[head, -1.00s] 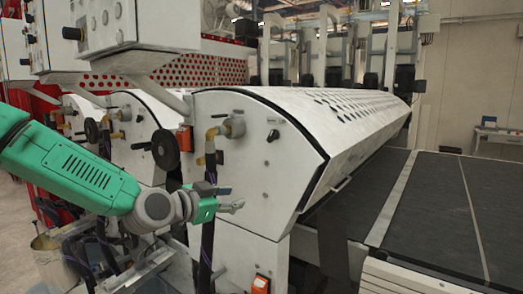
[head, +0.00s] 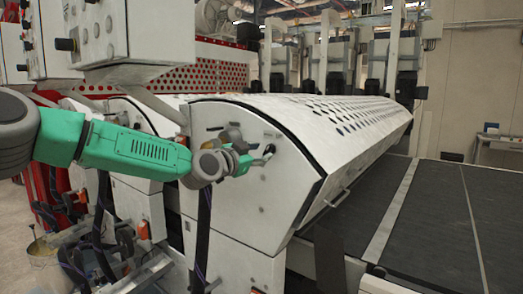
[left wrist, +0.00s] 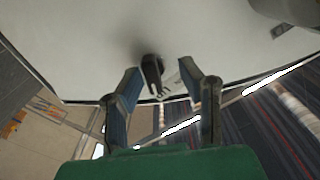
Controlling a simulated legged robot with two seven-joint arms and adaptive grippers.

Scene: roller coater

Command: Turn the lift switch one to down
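A small black switch knob (head: 270,149) sits on the white side panel of the roller coater (head: 290,185); I take it for lift switch one, though no label can be read. My left gripper (head: 258,158) is close in front of it, its fingertips reaching toward the knob. In the left wrist view the black knob (left wrist: 152,74) lies between the two spread fingers of the left gripper (left wrist: 160,70), with gaps on both sides. It appears ungripped. My right gripper is in neither view.
A perforated white cover (head: 335,112) slopes away over the machine. A dark conveyor (head: 435,200) lies to the right. A control box (head: 130,30) hangs above my left arm.

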